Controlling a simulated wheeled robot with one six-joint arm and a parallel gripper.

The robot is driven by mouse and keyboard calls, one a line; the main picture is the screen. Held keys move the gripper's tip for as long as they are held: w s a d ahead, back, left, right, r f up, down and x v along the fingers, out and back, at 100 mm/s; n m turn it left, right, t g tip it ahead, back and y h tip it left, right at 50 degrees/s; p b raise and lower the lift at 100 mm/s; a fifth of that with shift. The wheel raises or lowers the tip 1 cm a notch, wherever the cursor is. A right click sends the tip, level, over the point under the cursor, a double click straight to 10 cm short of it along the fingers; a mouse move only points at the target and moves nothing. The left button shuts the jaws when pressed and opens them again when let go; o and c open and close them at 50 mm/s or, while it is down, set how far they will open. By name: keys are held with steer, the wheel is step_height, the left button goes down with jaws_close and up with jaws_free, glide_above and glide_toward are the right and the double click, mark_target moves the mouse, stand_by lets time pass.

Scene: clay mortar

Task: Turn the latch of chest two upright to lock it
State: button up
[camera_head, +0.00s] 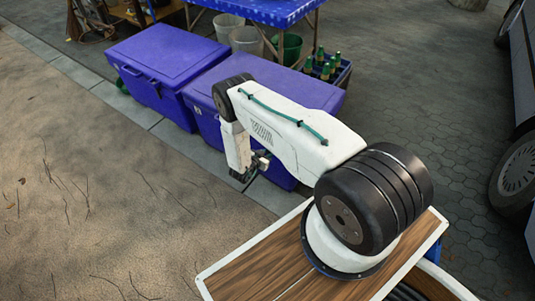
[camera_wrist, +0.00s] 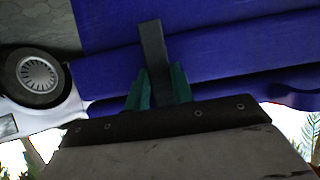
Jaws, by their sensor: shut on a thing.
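Two blue chests stand side by side: one at the left (camera_head: 160,52) and one at the right (camera_head: 313,92), partly hidden behind my arm. In the wrist view, a dark grey bar-shaped latch (camera_wrist: 152,45) lies against the blue chest front (camera_wrist: 225,50). The green fingertips of my gripper (camera_wrist: 157,88) are shut on it, one on each side. The latch runs up and down in that picture, in line with the fingers. The latch cannot be made out in the head view.
A blue-covered table (camera_head: 262,10) stands behind the chests, with buckets (camera_head: 248,40) under it. A crate of green bottles (camera_head: 327,68) is right of them. A parked vehicle (camera_head: 518,175) is at the far right. Bare ground (camera_head: 90,190) lies open before the chests.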

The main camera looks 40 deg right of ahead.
steer(key=shift+w, duration=0.1)
stand_by(0.3)
steer(key=o, duration=1)
steer(key=shift+a, duration=0.1)
steer(key=v, duration=0.7)
steer(key=shift+a+r, duration=0.15)
steer(key=shift+a, duration=0.1)
